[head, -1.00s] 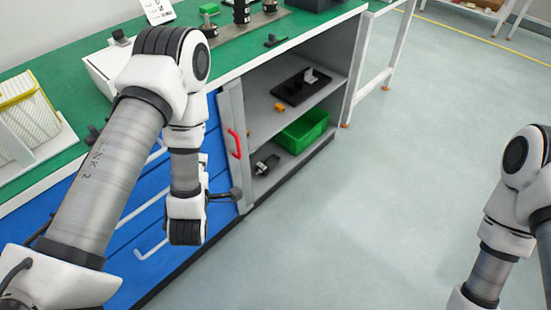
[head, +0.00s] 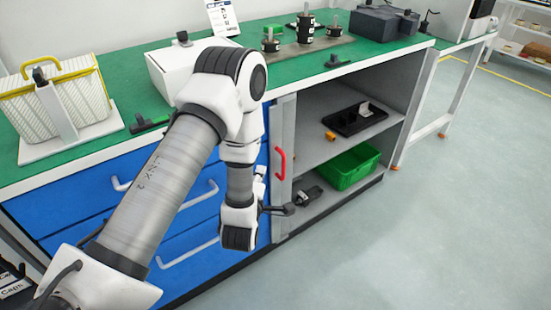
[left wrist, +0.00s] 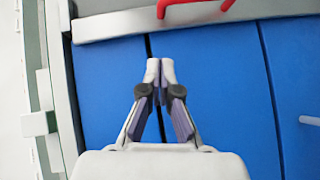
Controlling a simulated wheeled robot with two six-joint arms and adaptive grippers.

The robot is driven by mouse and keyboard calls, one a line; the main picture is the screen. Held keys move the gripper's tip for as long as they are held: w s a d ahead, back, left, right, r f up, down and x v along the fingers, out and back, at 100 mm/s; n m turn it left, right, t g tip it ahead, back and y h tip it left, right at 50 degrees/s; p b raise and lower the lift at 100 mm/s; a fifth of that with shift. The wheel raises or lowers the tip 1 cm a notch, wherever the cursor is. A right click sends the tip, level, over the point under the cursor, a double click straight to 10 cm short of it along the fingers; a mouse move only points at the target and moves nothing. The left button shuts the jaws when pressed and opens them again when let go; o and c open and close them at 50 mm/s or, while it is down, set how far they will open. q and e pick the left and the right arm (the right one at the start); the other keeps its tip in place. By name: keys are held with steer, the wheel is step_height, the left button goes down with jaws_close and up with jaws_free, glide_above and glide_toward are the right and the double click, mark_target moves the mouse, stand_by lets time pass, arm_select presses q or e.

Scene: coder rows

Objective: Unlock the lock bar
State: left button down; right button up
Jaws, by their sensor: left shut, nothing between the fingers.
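The lock bar looks to be the grey upright bar (head: 287,138) with a red handle (head: 281,163), between the blue drawers and the open shelves. In the left wrist view the grey bar (left wrist: 110,25) crosses the top, with the red handle (left wrist: 195,10) cut off by the top edge. My left gripper (left wrist: 160,70) is shut and empty in front of the blue drawer fronts, its tips short of the bar in that picture. In the head view the left gripper is mostly hidden behind my wrist. My right gripper is not in view.
Blue drawers (head: 100,217) with pale handles stand behind my left arm. The open shelves hold a green bin (head: 347,168) and a black tray (head: 356,118). A white box (head: 165,72) and a basket (head: 60,105) stand on the green worktop. The floor at right is clear.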

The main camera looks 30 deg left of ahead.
mark_target(278, 151)
arm_select(q)
steer(key=shift+w+a+f+b, duration=0.15)
steer(key=shift+w+f, duration=0.1)
steer(key=shift+w, duration=1.3)
steer(key=shift+w+a+f+b, duration=0.2)
steer(key=shift+w+f, duration=0.1)
steer(key=shift+w, duration=1.25)
steer(key=shift+w+a+f+b, duration=0.15)
steer(key=shift+w+f, duration=0.1)
steer(key=shift+w, duration=1.3)
steer(key=w, duration=0.1)
steer(key=w+d+b, duration=0.1)
steer(key=w, duration=0.1)
steer(key=shift+d, duration=0.2)
steer(key=shift+w+r, duration=0.1)
steer(key=shift+r, duration=0.1)
